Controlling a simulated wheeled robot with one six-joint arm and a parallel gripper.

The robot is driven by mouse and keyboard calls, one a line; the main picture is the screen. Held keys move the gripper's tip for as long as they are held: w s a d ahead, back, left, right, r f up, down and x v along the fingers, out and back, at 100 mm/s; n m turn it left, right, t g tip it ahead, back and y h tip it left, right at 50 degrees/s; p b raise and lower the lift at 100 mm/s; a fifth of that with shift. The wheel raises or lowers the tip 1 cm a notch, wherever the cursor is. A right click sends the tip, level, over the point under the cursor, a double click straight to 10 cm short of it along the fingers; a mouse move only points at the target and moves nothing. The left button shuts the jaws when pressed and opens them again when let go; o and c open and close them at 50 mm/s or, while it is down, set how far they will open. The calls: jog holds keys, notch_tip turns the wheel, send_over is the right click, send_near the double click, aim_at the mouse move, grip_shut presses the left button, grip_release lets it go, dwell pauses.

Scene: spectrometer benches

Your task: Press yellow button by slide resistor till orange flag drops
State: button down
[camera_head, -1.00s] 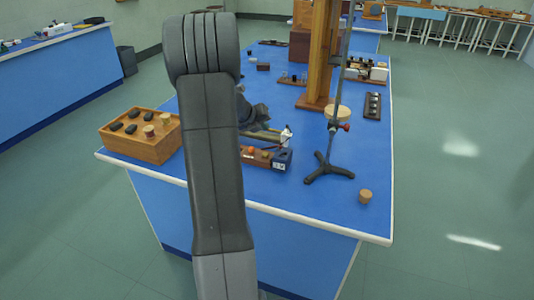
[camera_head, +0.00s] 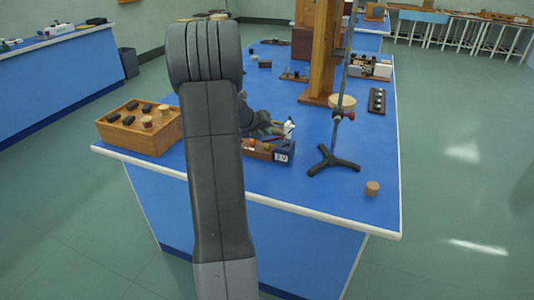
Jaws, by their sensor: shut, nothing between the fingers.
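A small apparatus (camera_head: 283,154), blue at its right end with a white label, stands near the bench's front edge. Its wooden front (camera_head: 258,153) carries small knobs, one of them orange-red. I cannot tell whether this is the slide resistor. My gripper (camera_head: 273,130) shows as a dark shape just behind and above the apparatus, partly hidden by my arm. It looks shut, with nothing seen in it. Whether it touches the apparatus is unclear. A small white piece (camera_head: 289,127) is beside its tip. I cannot make out the yellow button or the orange flag.
A wooden box (camera_head: 140,143) with dark and tan pieces stands left. A black tripod stand (camera_head: 333,162) and a cork-like cylinder (camera_head: 372,188) are right. A tall wooden post (camera_head: 320,60) rises behind.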

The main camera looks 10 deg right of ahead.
jog(key=shift+f+b, duration=0.45)
jog(key=shift+f, duration=0.65)
dwell(1.1)
jog(key=shift+f, duration=0.4)
jog(key=shift+f+b, duration=0.45)
dwell(0.5)
jog(key=shift+r+p, duration=0.9)
jog(key=shift+p, duration=0.1)
notch_tip(320, 180, up, 5)
jog(key=p, duration=0.5)
